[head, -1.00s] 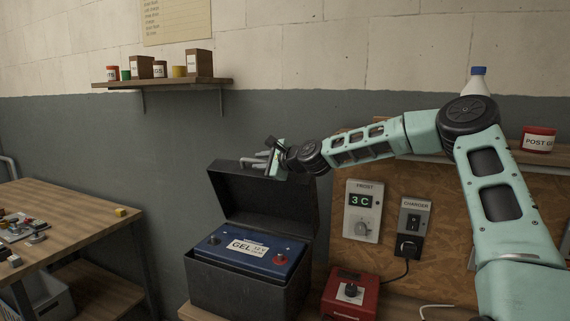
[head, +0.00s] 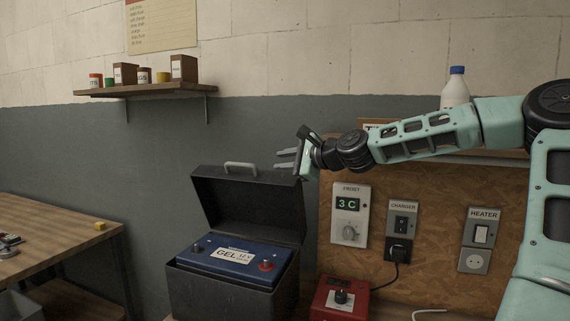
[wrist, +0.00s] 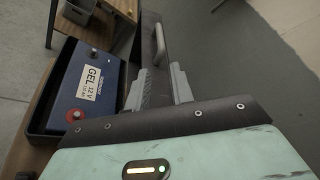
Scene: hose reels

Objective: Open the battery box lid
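The dark battery box (head: 208,293) stands on a bench with its lid (head: 248,205) raised upright, leaning back. The lid's grey handle (head: 241,168) is on its top edge and also shows in the wrist view (wrist: 160,42). Inside the box sits a blue battery (head: 238,262) labelled GEL 12 V; the wrist view shows it at left (wrist: 89,85). My gripper (head: 283,159) is above the lid's right end, to the right of the handle and apart from it. In the wrist view, its two fingers (wrist: 160,88) are spread with nothing gripped between them.
A red box with a dial (head: 338,300) sits right of the battery box. Frost (head: 350,215), charger (head: 401,220) and heater (head: 481,228) panels are on the board behind. A wooden table (head: 55,232) stands at left, and a shelf (head: 150,91) hangs above.

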